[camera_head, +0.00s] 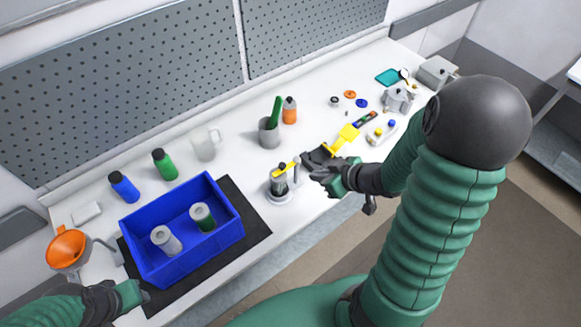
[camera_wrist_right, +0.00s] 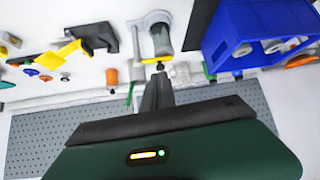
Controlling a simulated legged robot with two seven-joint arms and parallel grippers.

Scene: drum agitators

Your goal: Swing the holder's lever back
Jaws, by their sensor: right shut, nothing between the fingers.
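The holder (camera_head: 282,194) stands on the white table, right of the blue crate, with a grey cylinder upright in it. Its yellow lever (camera_head: 284,170) crosses near the top. In the right wrist view the holder (camera_wrist_right: 144,22) is at the top centre, and the lever (camera_wrist_right: 154,61) shows just beyond my fingertips. My right gripper (camera_head: 303,172) is shut and empty, close beside the holder on its right; I cannot tell whether it touches the lever. My left gripper (camera_head: 142,292) is at the lower left by the crate's front corner, and its fingers are unclear.
The blue crate (camera_head: 180,262) on a black mat (camera_head: 246,222) holds two cylinders. A black and yellow tool (camera_head: 346,134) lies right of the holder. A grey cup (camera_head: 268,134) and orange bottle (camera_head: 289,110) stand behind. An orange funnel (camera_head: 66,246) is at far left.

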